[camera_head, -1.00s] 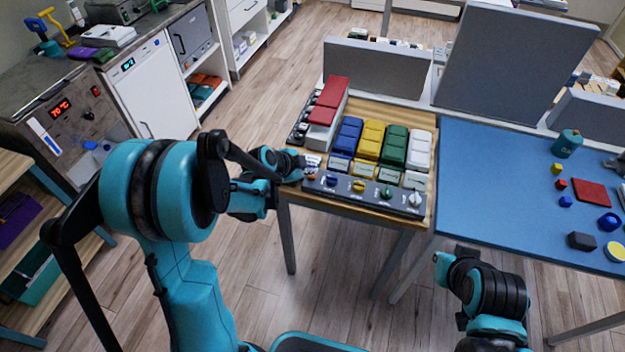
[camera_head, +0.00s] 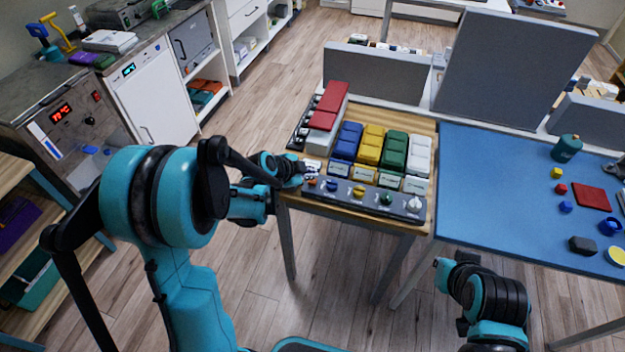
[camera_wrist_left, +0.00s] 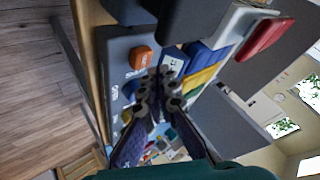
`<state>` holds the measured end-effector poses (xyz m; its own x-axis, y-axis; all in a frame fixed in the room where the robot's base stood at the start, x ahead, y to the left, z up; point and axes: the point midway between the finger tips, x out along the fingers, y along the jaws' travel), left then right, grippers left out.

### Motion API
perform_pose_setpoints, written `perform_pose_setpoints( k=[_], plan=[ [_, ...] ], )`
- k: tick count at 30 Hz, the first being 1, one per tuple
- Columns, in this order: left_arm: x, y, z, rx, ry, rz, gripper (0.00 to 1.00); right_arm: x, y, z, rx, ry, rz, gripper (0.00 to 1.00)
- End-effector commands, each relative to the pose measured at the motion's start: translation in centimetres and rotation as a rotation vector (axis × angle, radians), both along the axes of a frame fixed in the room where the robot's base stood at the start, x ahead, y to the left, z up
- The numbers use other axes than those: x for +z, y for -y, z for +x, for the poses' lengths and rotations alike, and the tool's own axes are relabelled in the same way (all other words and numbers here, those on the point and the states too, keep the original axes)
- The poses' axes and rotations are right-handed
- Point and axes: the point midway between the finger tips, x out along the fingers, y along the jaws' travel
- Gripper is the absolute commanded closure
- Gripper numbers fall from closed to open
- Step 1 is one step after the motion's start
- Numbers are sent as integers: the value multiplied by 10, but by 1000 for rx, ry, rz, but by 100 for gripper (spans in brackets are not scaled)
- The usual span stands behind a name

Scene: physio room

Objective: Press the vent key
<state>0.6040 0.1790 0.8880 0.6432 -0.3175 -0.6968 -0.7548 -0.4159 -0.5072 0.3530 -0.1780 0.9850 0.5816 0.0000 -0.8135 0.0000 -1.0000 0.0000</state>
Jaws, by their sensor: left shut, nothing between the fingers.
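A grey control panel (camera_head: 345,192) runs along the front edge of a wooden table, with orange, blue, yellow, green and white knobs. My left gripper (camera_head: 313,169) is shut and empty at the panel's left end, close to the orange knob (camera_head: 311,182). In the left wrist view the fingertips (camera_wrist_left: 158,92) are together just over the panel, beside the orange piece (camera_wrist_left: 140,57) and near a pale labelled key (camera_wrist_left: 172,64). The lettering is too small to read, so I cannot tell which key is vent. Contact is unclear. My right gripper is not in view.
Rows of blue (camera_head: 347,140), yellow (camera_head: 369,145), green (camera_head: 393,150) and white blocks (camera_head: 419,155) stand behind the panel. A long red-topped box (camera_head: 328,105) stands at the left. A blue table (camera_head: 480,190) with small objects adjoins on the right.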

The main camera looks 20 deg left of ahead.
Motion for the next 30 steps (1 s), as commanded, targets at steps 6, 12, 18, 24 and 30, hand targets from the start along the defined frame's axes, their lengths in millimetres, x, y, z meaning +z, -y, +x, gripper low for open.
perform_pose_setpoints(
  k=[6, 12, 18, 24, 30],
  plan=[
    [0, 0, 0, 0, 0, 0, 100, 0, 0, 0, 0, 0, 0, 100],
    [-2, 0, 0, 0, 0, 0, 100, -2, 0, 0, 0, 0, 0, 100],
    [-9, 0, 0, 0, 0, 0, 100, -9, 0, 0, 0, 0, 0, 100],
    [-8, 0, 0, 0, 0, 0, 100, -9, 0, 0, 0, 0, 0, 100],
    [-9, 0, 0, 0, 0, 0, 100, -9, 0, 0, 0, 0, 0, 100]
  ],
)
